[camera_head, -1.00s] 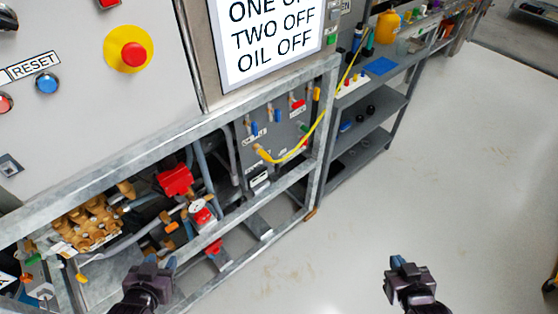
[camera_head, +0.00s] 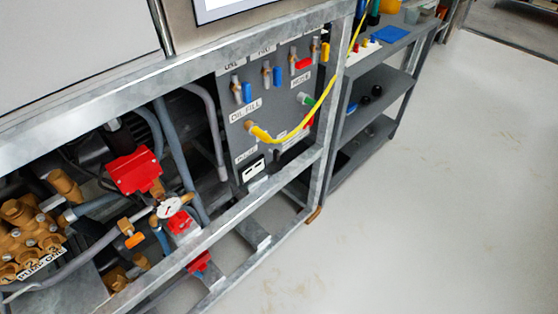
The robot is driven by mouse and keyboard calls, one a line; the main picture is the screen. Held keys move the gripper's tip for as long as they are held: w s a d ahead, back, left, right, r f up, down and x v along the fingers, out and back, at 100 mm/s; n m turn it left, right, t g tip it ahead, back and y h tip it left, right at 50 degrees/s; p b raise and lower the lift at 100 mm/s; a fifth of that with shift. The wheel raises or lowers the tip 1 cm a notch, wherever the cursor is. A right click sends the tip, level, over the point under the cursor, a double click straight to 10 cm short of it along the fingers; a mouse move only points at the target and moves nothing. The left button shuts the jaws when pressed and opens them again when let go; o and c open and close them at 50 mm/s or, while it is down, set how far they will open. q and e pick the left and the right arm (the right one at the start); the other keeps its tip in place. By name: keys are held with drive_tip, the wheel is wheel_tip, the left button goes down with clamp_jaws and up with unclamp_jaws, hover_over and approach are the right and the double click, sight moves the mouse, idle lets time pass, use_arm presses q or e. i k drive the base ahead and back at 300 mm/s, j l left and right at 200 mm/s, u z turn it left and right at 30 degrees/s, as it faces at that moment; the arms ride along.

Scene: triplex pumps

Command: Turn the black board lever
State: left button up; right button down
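A dark grey board (camera_head: 232,135) with white labels stands inside the metal frame, right of centre. It carries two blue levers, one on the left (camera_head: 247,92) and one beside it (camera_head: 277,76). A red lever (camera_head: 303,64) and a yellow lever (camera_head: 325,52) are farther right along the same upper row. No lever on the board looks clearly black. A yellow hose (camera_head: 290,134) runs from a brass fitting low on the board and up to the right, and a green fitting (camera_head: 306,99) is near it. Neither of my grippers shows now.
The galvanised frame (camera_head: 190,80) crosses in front of the board with a top rail, a lower rail and an upright. Brass pump parts (camera_head: 35,235) and red valves (camera_head: 135,170) are at lower left. Grey shelves (camera_head: 375,95) stand right of the board. The floor (camera_head: 450,200) at right is clear.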

sight(276, 152)
drive_tip(key=u, duration=1.35)
drive_tip(key=k+l, duration=0.15)
drive_tip(key=k, duration=0.3)
drive_tip(key=k+l, duration=0.2)
drive_tip(key=k, duration=0.2)
drive_tip(key=u, duration=0.05)
